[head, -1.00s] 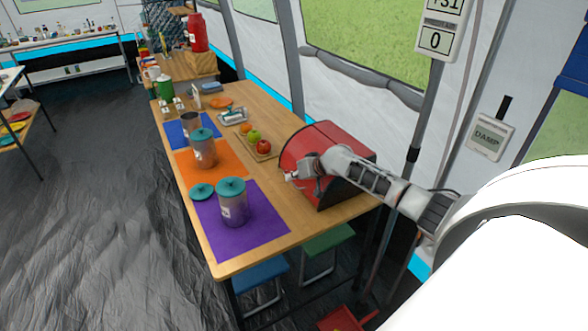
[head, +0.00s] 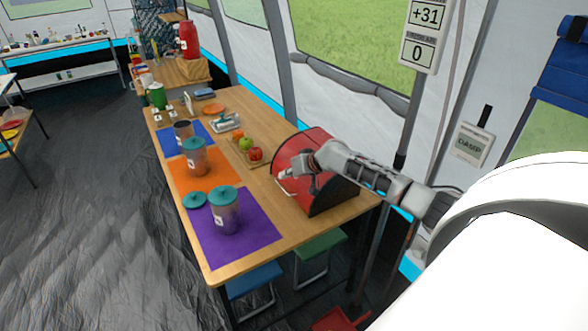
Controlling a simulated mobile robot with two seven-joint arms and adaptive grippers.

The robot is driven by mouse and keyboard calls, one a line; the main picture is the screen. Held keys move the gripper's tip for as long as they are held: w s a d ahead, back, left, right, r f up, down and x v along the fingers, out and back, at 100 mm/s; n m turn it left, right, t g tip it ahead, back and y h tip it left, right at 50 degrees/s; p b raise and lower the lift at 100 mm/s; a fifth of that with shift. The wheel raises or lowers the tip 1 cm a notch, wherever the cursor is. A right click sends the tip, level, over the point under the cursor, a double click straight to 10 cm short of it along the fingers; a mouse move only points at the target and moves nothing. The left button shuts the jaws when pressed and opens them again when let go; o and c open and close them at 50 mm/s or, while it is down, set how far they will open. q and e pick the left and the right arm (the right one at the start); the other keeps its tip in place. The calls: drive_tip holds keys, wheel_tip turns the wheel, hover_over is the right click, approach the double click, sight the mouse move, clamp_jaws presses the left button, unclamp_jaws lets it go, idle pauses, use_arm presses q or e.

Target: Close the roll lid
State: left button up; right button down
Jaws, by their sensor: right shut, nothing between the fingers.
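A red box with a curved roll lid (head: 292,151) and dark end panels stands on the right edge of the wooden table. Red shows over its top and down its table-facing side. My right arm reaches across the box from the right. My right gripper (head: 287,174) is shut and empty at the box's table-facing side. It hides part of the lid, and I cannot tell whether it touches it. Whether the lid is fully down is too small to tell. My left gripper is not in view.
The wooden table (head: 262,200) holds a purple mat (head: 255,243) with a teal-lidded canister (head: 225,212), further canisters, and a tray with fruit (head: 255,154). Bare wood lies between the mats and the box. Stools (head: 320,243) stand below the table edge.

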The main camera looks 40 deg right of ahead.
drive_tip(key=a+v, duration=0.1)
drive_tip(key=v, duration=0.5)
drive_tip(key=s+a+f+n+g, duration=0.1)
drive_tip(key=s+a+f+n, duration=0.35)
drive_tip(key=s+a, duration=0.4)
drive_tip(key=s+a+f+n, duration=0.3)
drive_tip(key=s+a+f, duration=0.2)
drive_tip(key=s+a, duration=0.3)
drive_tip(key=s+d+r+n+g+h, duration=0.1)
drive_tip(key=s+d+r+h, duration=0.15)
drive_tip(key=s, duration=0.55)
drive_tip(key=s+d+r+n+h, duration=0.15)
drive_tip(key=s+h, duration=0.25)
drive_tip(key=s, duration=0.4)
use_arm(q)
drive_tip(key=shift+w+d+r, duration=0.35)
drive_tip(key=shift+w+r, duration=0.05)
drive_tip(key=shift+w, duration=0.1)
use_arm(e)
drive_tip(key=a+f+m+t+y, duration=0.3)
drive_tip(key=a+f+y, duration=0.3)
drive_tip(key=a+f, duration=0.8)
drive_tip(key=shift+w+a+f+y, duration=0.3)
drive_tip(key=shift+f+y, duration=0.05)
drive_tip(key=shift+f, duration=0.15)
